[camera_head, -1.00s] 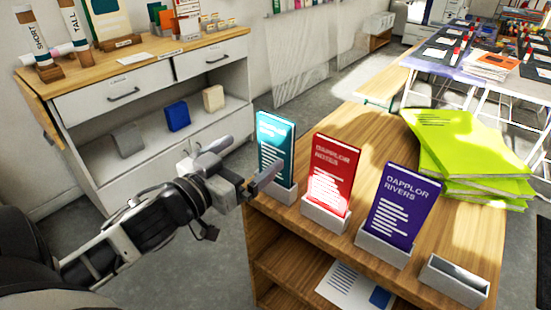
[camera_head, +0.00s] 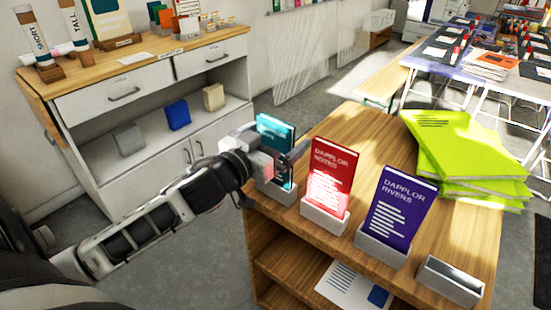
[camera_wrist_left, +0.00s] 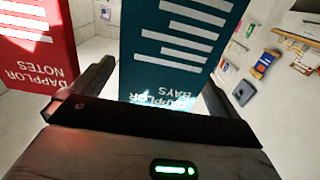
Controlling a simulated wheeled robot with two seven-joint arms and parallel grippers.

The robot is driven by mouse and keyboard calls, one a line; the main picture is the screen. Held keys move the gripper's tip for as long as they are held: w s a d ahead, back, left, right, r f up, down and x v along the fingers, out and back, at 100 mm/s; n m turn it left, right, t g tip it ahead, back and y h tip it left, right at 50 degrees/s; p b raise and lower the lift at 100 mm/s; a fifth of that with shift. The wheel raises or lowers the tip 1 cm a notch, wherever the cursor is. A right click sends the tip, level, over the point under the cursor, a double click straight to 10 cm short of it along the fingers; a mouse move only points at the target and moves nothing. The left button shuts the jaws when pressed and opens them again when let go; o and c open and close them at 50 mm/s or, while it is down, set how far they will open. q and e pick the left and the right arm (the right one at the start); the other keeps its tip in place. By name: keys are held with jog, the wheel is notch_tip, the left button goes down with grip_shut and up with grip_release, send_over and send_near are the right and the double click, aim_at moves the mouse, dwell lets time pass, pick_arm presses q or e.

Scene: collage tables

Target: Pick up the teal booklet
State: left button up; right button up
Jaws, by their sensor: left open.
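The teal booklet (camera_head: 275,129) stands upright in a light grey holder (camera_head: 276,194) at the left end of the wooden shelf unit, partly hidden by my gripper in the head view. My left gripper (camera_head: 280,152) is open at the booklet, with one finger towards the red booklet. In the left wrist view the teal booklet (camera_wrist_left: 180,45) shows between the two spread fingers, its title upside down. I cannot tell whether a finger touches it. My right gripper is not in view.
A red booklet (camera_head: 330,170) stands close beside the teal one, then a purple booklet (camera_head: 398,208), each in a holder. An empty holder (camera_head: 452,277) is at the right. Green booklets (camera_head: 465,150) are stacked behind. A white cabinet (camera_head: 75,150) stands at the left.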

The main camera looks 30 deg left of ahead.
pick_arm(q)
jog(key=shift+c, duration=0.3)
jog(key=c, duration=1.3)
